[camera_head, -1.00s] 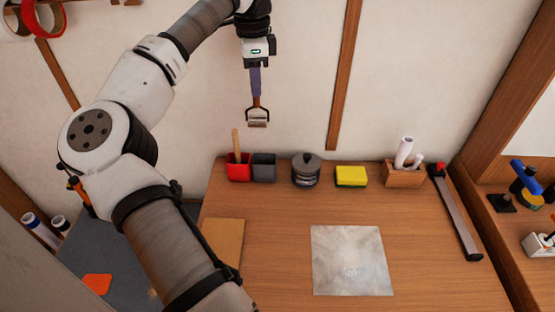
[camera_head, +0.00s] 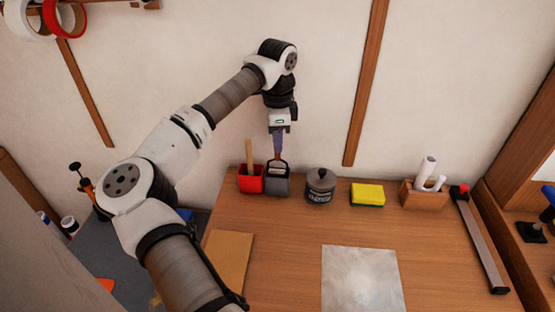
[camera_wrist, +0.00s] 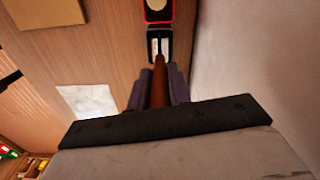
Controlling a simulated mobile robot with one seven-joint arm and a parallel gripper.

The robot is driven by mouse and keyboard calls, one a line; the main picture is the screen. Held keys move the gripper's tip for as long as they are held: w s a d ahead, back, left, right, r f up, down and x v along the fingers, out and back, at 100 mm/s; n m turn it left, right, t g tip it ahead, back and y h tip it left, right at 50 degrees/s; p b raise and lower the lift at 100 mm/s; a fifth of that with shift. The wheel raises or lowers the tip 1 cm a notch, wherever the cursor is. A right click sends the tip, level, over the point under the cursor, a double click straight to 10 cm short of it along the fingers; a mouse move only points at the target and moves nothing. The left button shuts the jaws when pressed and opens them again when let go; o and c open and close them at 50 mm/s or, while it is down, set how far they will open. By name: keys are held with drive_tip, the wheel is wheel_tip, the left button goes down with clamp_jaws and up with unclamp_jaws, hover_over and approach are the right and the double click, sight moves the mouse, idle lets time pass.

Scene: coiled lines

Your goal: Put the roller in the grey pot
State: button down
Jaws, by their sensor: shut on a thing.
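My gripper (camera_head: 279,146) points straight down over the back left of the bench, shut on the upright handle of the roller (camera_head: 278,161). The roller's brown handle (camera_wrist: 159,88) runs between the fingers in the wrist view. The grey pot (camera_head: 277,185) stands directly below, just right of the red pot. The roller's head is down at the grey pot's mouth, and its lower part is hidden in the head view. In the wrist view the pale head shows within the grey pot's dark rim (camera_wrist: 149,33). How deep it sits I cannot tell.
The red pot (camera_head: 251,185) holds a wooden handle and touches the grey pot's left side. A lidded dark jar (camera_head: 320,188) stands to the right, then a yellow sponge (camera_head: 368,194) and a wooden holder (camera_head: 424,197) with white rolls. The wall is close behind.

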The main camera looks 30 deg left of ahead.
sight(278, 155)
drive_tip(key=shift+f+b, duration=1.25)
drive_tip(key=shift+f, duration=1.45)
drive_tip(key=shift+f, duration=0.25)
drive_tip(key=c, duration=1.3)
unclamp_jaws()
drive_tip(key=shift+r, duration=0.1)
drive_tip(key=shift+r, duration=0.25)
drive_tip(key=shift+r+b, duration=0.35)
wheel_tip(278, 155, up, 11)
drive_tip(key=b, duration=0.2)
drive_tip(key=shift+b, duration=0.4)
